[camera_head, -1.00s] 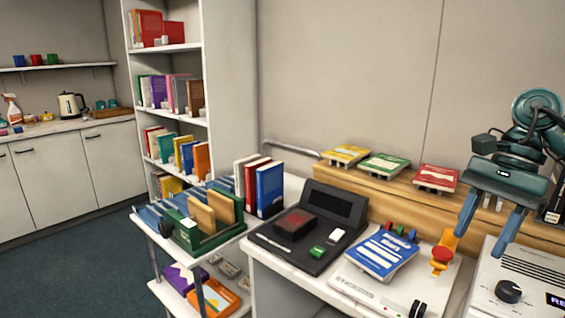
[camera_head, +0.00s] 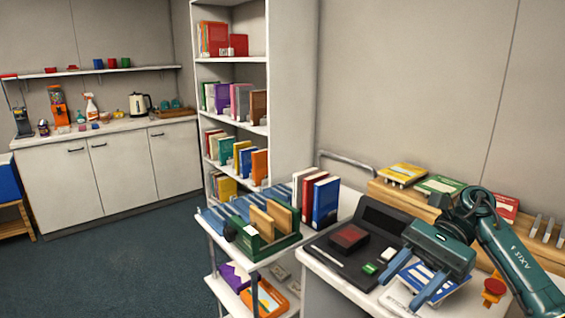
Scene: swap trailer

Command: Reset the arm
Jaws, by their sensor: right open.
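My right gripper (camera_head: 414,288) comes in from the right on a teal arm. Its two blue fingers are spread apart and hold nothing. The black desk unit (camera_head: 340,262) with a dark red block (camera_head: 348,238) is just left of the fingers. My left gripper is not in view.
A cart (camera_head: 265,258) with books and a green box stands left of the desk. A tall bookshelf (camera_head: 232,129) is behind it. A wooden ledge (camera_head: 395,193) carries several flat books behind my right arm. Open floor (camera_head: 110,270) lies at the left.

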